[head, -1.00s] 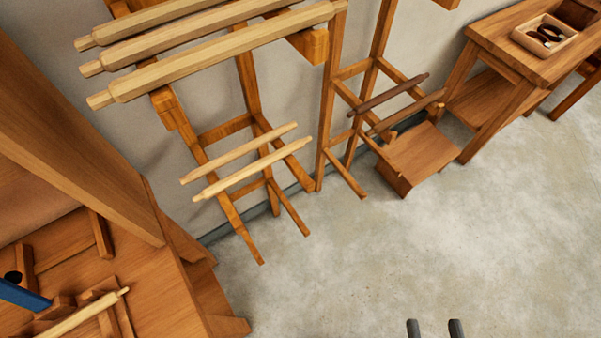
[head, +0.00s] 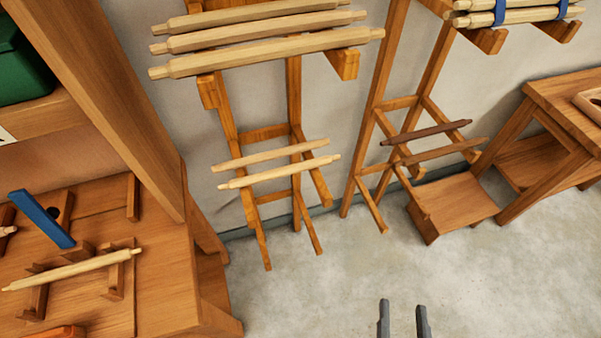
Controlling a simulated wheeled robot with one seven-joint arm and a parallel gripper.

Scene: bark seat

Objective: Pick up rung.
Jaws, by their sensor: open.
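Two slim pale rungs rest across the lower arms of the left wooden rack; the nearer rung (head: 280,171) lies in front of the farther rung (head: 270,154). A dark brown rung (head: 426,132) and a mid-brown rung (head: 440,151) lie across the lower arms of the right rack. Another pale turned piece (head: 75,269) lies across wooden supports on the bench at left. My gripper (head: 403,306) shows at the bottom edge, its two grey fingers apart with only floor between them. It is away from all the rungs.
Thicker pale turned poles (head: 265,52) lie on the left rack's upper arms. More poles with blue bands (head: 520,17) lie at upper right. The concrete floor (head: 330,280) is open.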

